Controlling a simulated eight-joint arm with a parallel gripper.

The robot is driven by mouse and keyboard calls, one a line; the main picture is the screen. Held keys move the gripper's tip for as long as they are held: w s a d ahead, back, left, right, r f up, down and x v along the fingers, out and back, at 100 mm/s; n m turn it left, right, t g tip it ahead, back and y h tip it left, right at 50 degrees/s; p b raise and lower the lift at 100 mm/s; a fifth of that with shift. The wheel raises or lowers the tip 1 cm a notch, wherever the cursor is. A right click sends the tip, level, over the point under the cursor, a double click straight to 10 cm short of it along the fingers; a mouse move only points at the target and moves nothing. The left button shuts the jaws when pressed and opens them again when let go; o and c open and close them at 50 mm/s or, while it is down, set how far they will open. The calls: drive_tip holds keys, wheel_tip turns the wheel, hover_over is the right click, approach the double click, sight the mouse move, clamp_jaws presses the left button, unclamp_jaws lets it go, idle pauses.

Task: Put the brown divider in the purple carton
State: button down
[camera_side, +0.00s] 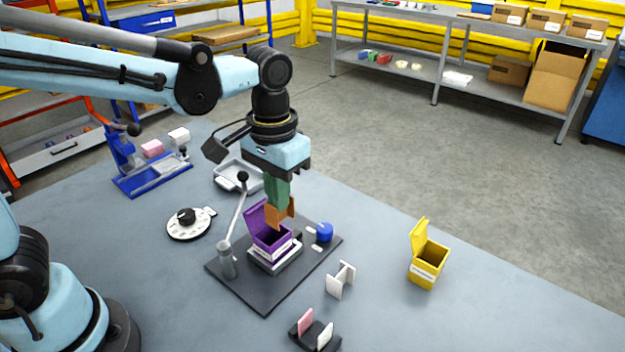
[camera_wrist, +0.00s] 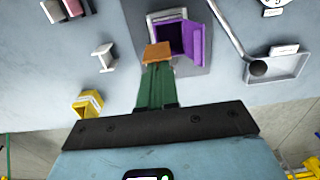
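The brown divider (camera_side: 283,216) is held at the lower end of my gripper's green fingers (camera_side: 277,201). It is upright over the purple carton (camera_side: 270,238), and its lower edge overlaps the carton's opening in the side view. I cannot tell whether the edge is inside. The carton stands on a grey holder on a dark base plate, with its lid raised. In the wrist view the brown divider (camera_wrist: 157,53) covers the near part of the opening, and the carton's purple lid (camera_wrist: 194,43) stands to the right. My gripper is shut on the divider.
A lever with a black knob (camera_side: 242,178) rises beside the carton, and a blue knob (camera_side: 325,232) is right of it. A white divider (camera_side: 341,280), a black rack (camera_side: 315,334) with pink and white pieces, and an open yellow carton (camera_side: 430,265) stand to the right and front.

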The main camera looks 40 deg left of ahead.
sight(270, 219)
drive_tip(key=shift+s+a+f, duration=0.1)
drive_tip(key=shift+a+f, duration=0.2)
drive_tip(key=shift+f, duration=0.75)
drive_tip(key=shift+s+a+f, duration=0.15)
drive_tip(key=shift+a+f, duration=0.1)
drive_tip(key=shift+f, duration=0.8)
drive_tip(key=shift+s+a+f, duration=0.1)
drive_tip(key=shift+a+f, duration=0.2)
drive_tip(key=shift+f, duration=0.75)
